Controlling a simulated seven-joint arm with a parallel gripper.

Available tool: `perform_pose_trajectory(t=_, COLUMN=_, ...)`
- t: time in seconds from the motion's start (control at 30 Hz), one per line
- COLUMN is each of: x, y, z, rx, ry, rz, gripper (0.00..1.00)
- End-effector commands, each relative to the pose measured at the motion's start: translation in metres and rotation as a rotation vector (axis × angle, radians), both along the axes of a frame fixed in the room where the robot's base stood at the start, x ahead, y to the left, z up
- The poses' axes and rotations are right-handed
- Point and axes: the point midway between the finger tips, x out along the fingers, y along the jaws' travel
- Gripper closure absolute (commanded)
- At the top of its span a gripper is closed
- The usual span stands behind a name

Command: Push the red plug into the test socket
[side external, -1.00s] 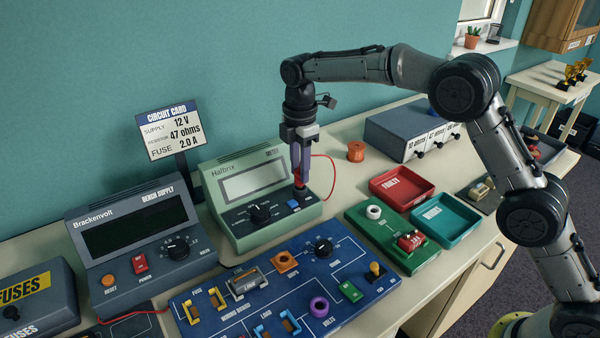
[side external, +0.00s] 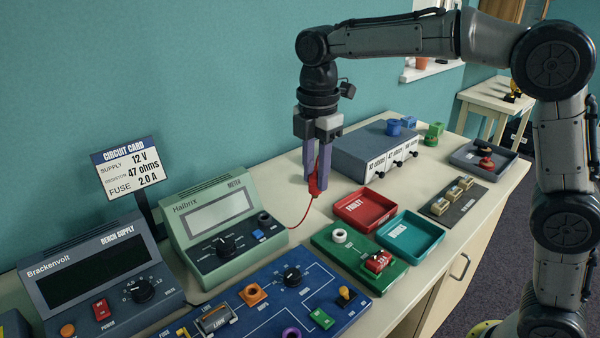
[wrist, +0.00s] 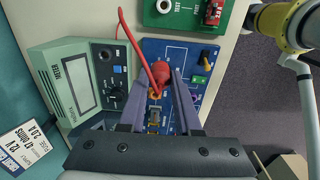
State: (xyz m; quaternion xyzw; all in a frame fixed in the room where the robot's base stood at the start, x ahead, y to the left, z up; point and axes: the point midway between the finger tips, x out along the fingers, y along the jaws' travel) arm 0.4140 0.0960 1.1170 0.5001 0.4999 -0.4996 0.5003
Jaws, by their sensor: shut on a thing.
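My gripper (side external: 316,188) is shut on the red plug (side external: 314,182) and holds it in the air, to the right of the meter. The plug also shows between the fingers in the wrist view (wrist: 161,72). A thin red lead (side external: 304,219) hangs from it toward the meter. The green test board (side external: 330,247) lies on the bench below and to the right of the plug. A pale ring-shaped socket (side external: 339,235) is on it, beside a "TEST" label in the wrist view. The plug is apart from the board. Its tip is hard to make out.
The green meter (side external: 215,225) stands at left, with a dark socket (side external: 264,218) bare. A red component (side external: 378,262) sits on the test board. The red tray (side external: 365,212) and teal tray (side external: 410,238) lie behind it. The blue wiring board (side external: 255,325) is in front.

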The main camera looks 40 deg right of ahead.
Motion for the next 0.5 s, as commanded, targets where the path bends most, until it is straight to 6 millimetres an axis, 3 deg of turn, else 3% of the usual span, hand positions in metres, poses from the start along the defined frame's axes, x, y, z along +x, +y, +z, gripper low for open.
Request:
perform_pose_trajectory(t=0.33, x=0.000, y=-0.064, z=-0.051, rx=0.000, ry=0.004, rz=-0.007, gripper=1.00)
perform_pose_trajectory(t=0.5, x=-0.001, y=-0.082, z=-0.067, rx=0.000, ry=0.002, rz=-0.003, gripper=1.00)
